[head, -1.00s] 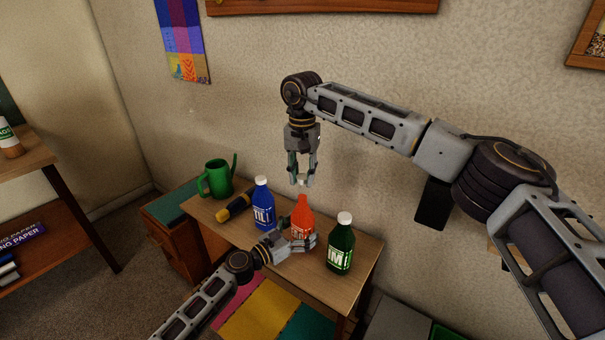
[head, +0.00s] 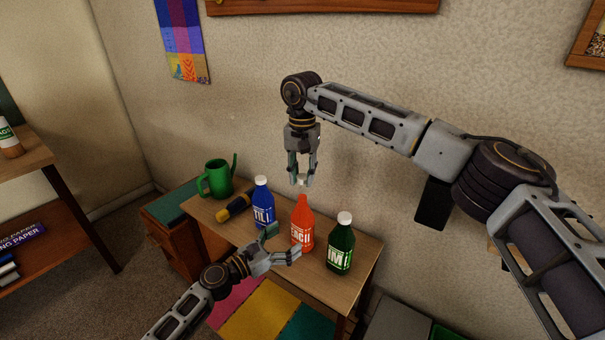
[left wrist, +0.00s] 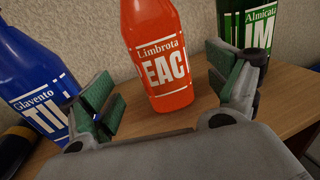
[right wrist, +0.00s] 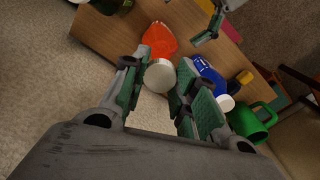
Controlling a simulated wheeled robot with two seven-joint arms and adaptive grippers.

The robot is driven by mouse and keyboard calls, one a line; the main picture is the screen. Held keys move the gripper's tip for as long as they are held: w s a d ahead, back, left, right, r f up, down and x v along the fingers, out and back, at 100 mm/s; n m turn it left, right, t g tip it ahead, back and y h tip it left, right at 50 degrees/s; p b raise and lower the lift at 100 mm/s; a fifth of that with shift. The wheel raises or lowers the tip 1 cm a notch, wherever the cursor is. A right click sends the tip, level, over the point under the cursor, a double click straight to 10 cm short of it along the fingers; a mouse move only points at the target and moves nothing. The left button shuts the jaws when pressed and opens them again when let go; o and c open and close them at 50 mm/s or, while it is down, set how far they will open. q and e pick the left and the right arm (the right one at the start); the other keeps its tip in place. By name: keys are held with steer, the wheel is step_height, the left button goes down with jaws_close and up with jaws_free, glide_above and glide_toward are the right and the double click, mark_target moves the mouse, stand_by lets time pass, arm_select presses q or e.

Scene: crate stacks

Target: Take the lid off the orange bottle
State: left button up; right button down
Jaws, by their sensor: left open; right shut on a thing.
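The orange bottle (head: 302,230) stands upright on the small wooden table, its neck bare. It fills the middle of the left wrist view (left wrist: 158,60), labelled "Limbrota". My right gripper (head: 302,181) is above it, pointing down and shut on a white lid, which shows between its fingers in the right wrist view (right wrist: 159,76). The lid is apart from the bottle, above its neck. My left gripper (head: 284,245) is open and empty in front of the bottle, with its fingers towards it and a gap between.
A blue bottle (head: 264,208) and a dark green bottle (head: 341,248), both white-capped, flank the orange one closely. A green watering can (head: 217,179) stands at the far left end. Clear tabletop (head: 318,277) lies at the front.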

arm_select(q)
steer(key=shift+v, duration=2.6)
steer(key=shift+s+d, duration=0.1)
